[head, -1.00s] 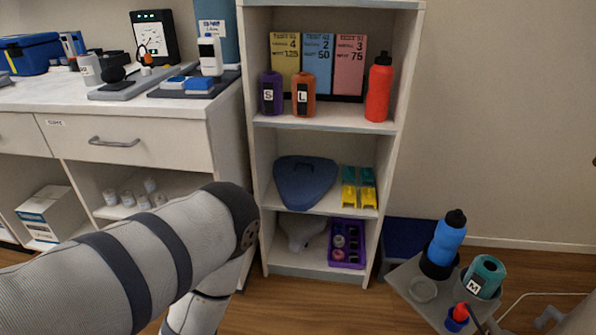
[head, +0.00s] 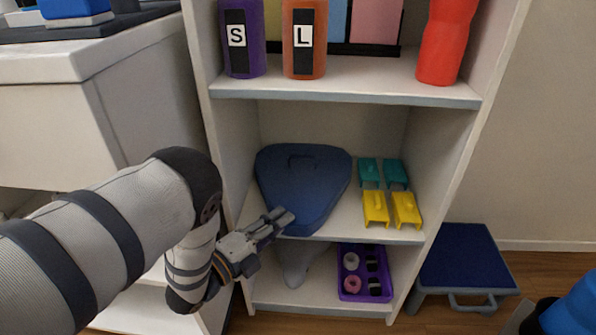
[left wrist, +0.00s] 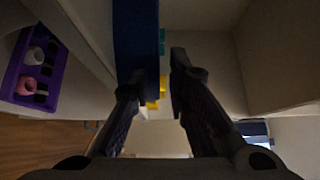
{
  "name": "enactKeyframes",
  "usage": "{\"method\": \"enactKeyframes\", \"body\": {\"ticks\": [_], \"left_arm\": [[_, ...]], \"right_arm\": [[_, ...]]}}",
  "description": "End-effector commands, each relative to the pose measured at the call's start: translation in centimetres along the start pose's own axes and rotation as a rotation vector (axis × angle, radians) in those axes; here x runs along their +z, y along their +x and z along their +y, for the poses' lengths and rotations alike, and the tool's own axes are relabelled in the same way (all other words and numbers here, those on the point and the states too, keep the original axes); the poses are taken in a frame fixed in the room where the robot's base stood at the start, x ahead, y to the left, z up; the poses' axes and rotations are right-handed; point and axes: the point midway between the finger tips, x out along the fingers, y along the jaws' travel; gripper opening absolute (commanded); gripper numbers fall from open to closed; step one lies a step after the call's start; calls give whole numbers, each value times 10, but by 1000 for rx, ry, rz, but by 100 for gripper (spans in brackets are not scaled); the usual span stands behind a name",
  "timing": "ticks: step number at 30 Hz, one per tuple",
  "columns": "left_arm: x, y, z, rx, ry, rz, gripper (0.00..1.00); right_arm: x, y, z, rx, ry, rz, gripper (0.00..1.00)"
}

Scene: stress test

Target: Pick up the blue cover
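The blue cover (head: 312,190) is a rounded, roughly triangular blue piece with a small handle near its top. It stands on the middle shelf, leaning back. My left gripper (head: 279,221) is at the cover's lower left edge, in front of the shelf. In the left wrist view the cover (left wrist: 135,35) shows edge-on as a dark blue band just beyond the fingers. The fingers of my left gripper (left wrist: 158,78) are apart, with the cover's edge lined up mostly with the left finger. I cannot tell whether they touch it. My right gripper is out of view.
Teal pieces (head: 382,172) and yellow pieces (head: 391,209) sit right of the cover. A purple bin (head: 343,288) is on the shelf below. Purple (head: 243,55), orange (head: 304,60) and red (head: 445,45) bottles stand above. A blue-topped stool (head: 460,255) is at right.

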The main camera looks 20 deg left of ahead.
Motion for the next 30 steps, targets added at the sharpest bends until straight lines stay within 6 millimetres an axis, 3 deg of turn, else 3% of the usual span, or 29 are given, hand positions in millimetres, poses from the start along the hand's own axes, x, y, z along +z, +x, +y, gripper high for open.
{"method": "enactKeyframes", "body": {"ticks": [11, 18, 20, 21, 30], "left_arm": [[-4, 63, 7, 4, -4, -2, 16], [-4, 66, 4, 3, -4, -3, 16], [-4, 66, 4, 3, -4, -3, 2], [-4, 66, 4, 3, -4, -3, 0], [-4, 66, 4, 3, -4, -3, 0]], "right_arm": [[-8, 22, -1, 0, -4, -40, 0], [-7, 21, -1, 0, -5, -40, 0], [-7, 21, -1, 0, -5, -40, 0], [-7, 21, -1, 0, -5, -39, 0], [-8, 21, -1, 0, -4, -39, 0]]}}
